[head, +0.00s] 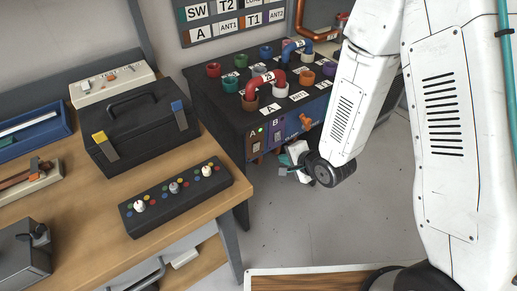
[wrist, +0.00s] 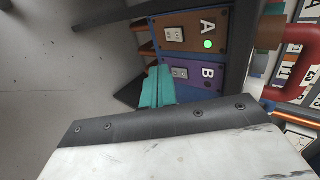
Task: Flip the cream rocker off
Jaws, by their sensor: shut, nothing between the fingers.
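Two small cream rocker switches sit on the front of the dark cabinet in the wrist view. One cream rocker (wrist: 174,34) is on the brown panel A (wrist: 208,26), beside a lit green lamp (wrist: 207,43). The other rocker (wrist: 180,72) is on the purple panel B (wrist: 208,73); I see no lit lamp there. My gripper (wrist: 158,70) is shut and empty, its teal fingers just in front of panel B's lower part, near that rocker. I cannot tell whether they touch. In the head view my gripper (head: 285,171) is low at the cabinet's front, right of panel A (head: 253,144).
The cabinet top (head: 222,95) carries several coloured sockets and a red pipe link (head: 265,78). The wooden bench (head: 200,212) at the left holds a black toolbox (head: 140,125) and a knob box (head: 175,195). Open grey floor (head: 320,225) lies below my gripper.

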